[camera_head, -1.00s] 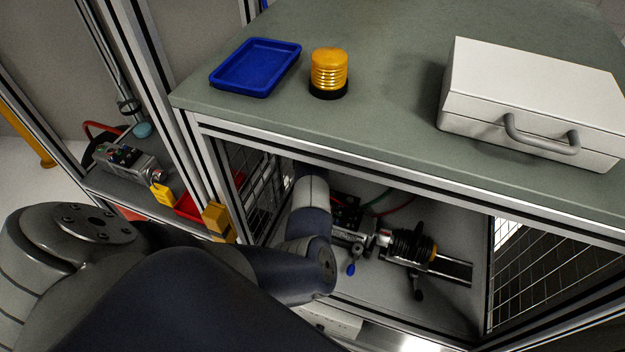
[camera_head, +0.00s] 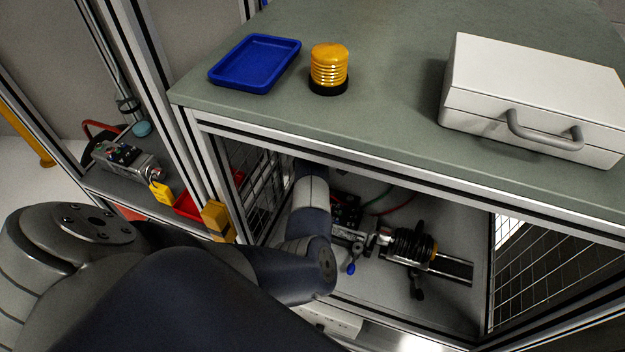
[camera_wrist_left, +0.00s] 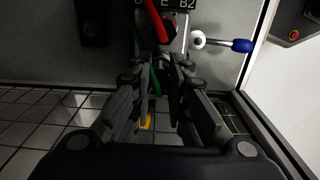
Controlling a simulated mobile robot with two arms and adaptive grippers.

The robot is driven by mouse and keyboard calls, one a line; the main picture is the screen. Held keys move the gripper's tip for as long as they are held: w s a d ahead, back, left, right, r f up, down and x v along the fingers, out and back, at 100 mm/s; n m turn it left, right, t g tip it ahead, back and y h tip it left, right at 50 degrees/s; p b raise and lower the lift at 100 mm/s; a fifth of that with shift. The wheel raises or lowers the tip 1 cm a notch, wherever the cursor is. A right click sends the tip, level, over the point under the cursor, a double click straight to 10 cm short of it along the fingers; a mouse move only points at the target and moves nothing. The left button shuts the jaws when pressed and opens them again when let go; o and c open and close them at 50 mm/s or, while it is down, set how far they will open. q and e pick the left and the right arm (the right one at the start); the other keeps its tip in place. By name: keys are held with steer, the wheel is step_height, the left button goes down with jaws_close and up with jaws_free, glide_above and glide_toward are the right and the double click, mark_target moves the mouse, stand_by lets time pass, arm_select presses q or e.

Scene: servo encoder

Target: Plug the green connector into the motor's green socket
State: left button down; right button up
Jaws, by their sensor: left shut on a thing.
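My left arm reaches into the cabinet below the bench in the head view, and its gripper is hidden there. In the left wrist view my left gripper (camera_wrist_left: 160,82) is shut around the green connector (camera_wrist_left: 155,80), of which only a thin green part shows between the dark fingers. My right gripper is not in view.
The cabinet holds a black bellows unit (camera_head: 411,243) on a rail and a blue-tipped lever (camera_wrist_left: 241,45) near the gripper. Mesh sides and an aluminium frame (camera_head: 350,165) bound the opening. A blue tray (camera_head: 224,84), an orange beacon (camera_head: 329,70) and a white case (camera_head: 530,75) stand on top.

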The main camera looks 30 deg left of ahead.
arm_select(q)
steer(key=c, duration=1.5)
jaws_free()
steer(key=shift+o, duration=0.2)
